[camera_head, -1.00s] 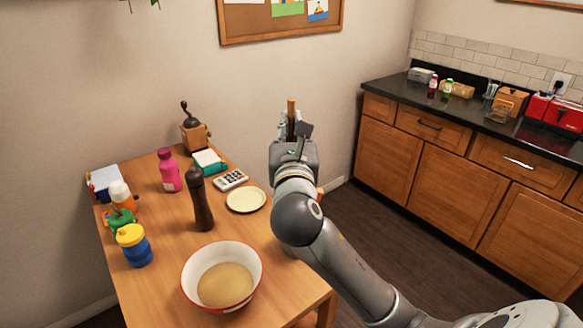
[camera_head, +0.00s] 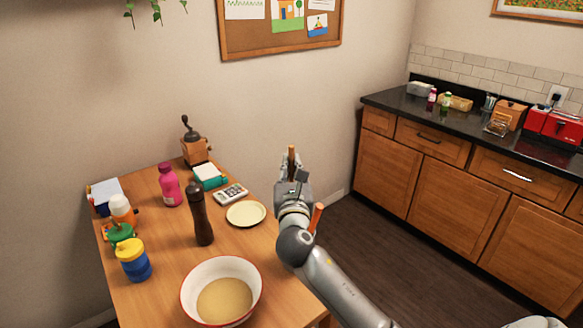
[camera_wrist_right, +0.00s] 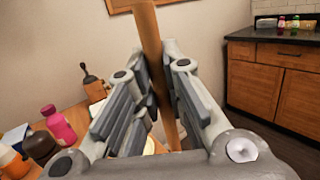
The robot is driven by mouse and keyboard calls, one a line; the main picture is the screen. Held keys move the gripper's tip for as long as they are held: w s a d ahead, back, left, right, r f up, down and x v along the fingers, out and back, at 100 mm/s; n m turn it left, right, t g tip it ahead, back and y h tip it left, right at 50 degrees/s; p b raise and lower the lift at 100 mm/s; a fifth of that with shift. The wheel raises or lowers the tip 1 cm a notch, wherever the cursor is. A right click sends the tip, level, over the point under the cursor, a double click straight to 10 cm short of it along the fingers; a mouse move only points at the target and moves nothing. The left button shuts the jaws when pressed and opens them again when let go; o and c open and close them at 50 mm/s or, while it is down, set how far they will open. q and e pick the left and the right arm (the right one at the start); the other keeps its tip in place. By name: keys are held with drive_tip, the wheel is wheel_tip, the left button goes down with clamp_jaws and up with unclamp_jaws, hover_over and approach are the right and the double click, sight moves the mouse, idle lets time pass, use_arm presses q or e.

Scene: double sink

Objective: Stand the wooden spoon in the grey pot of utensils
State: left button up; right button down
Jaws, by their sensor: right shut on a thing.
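My right gripper (camera_head: 291,165) is shut on a brown wooden stick-like handle, which I take to be the wooden spoon (camera_head: 291,153). The handle is close to upright, beyond the table's right side in the picture. In the right wrist view, the spoon (camera_wrist_right: 150,35) runs between the fingers of the gripper (camera_wrist_right: 160,95), leaning slightly; its lower end is hidden. An orange-brown stick (camera_head: 317,214) shows beside my right forearm, its base hidden. I cannot make out the grey pot for certain; my arm may cover it. My left gripper is out of view.
The wooden table holds a red-rimmed bowl (camera_head: 186,291), dark pepper mill (camera_head: 202,220), cream plate (camera_head: 246,214), pink bottle (camera_head: 170,187) and calculator (camera_head: 230,194). A dark counter (camera_head: 455,110) at the back right bears a red toaster (camera_head: 553,124) and a small holder with thin sticks (camera_head: 489,102).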

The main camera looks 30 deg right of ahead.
drive_tip(key=shift+f, duration=0.35)
drive_tip(key=c, duration=1.5)
unclamp_jaws()
drive_tip(key=shift+r, duration=0.15)
drive_tip(key=shift+r, duration=0.25)
drive_tip(key=b+v, duration=0.2)
drive_tip(key=v, duration=1)
